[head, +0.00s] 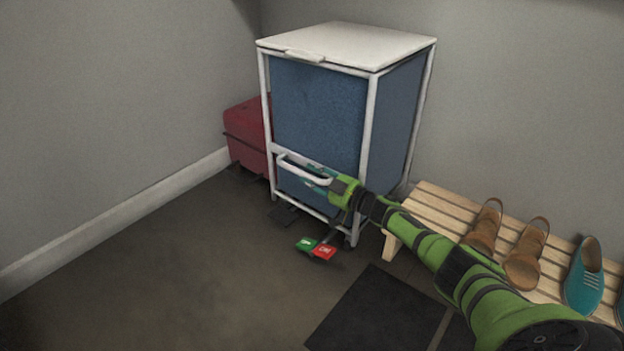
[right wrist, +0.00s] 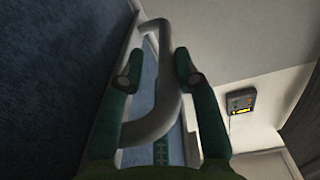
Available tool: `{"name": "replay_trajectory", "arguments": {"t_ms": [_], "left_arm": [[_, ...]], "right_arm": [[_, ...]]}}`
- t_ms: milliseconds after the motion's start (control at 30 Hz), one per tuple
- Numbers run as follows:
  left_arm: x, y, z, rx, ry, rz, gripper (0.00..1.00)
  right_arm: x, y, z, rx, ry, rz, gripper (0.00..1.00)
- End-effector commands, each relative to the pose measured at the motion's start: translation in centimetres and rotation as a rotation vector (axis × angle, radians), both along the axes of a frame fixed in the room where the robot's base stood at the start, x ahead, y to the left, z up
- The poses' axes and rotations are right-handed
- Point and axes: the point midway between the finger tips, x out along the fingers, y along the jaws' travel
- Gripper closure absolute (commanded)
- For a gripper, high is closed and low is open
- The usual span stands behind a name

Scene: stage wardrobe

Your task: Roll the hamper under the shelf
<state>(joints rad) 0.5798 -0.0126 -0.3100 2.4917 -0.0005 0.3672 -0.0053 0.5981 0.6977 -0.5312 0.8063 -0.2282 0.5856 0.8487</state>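The hamper (head: 318,112) stands upright on the floor near the corner, with blue sides, a white frame and a closed white lid (head: 345,44). A white loop handle (head: 303,170) sticks out low on its front; it also shows in the right wrist view (right wrist: 163,110). My right gripper (head: 318,178) is at this handle. In the right wrist view its two dark green fingers (right wrist: 152,75) are spread apart, with the handle bar between them. A green pedal (head: 306,244) and a red pedal (head: 323,252) lie low at the hamper's front. My left gripper is out of view. No shelf is clearly visible.
A red case (head: 248,135) is behind the hamper's left side. A slatted wooden bench (head: 432,208) with brown shoes (head: 524,255) and teal shoes (head: 583,280) stands at the right. A dark mat (head: 375,312) lies in front. The floor at left (head: 160,270) is clear.

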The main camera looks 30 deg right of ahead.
Motion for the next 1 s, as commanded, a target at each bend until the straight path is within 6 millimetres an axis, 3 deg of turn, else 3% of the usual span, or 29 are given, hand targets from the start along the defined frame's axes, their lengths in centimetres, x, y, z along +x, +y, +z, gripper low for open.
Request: {"name": "replay_trajectory", "arguments": {"t_ms": [467, 1000], "left_arm": [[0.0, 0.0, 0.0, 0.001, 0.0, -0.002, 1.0], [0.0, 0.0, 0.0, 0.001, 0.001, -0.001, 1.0]], "right_arm": [[-1.1, -0.2, -0.2, -0.001, 0.001, 0.007, 0.59], [-9.5, -3.3, -0.2, -0.001, 0.003, 0.005, 0.59]]}}
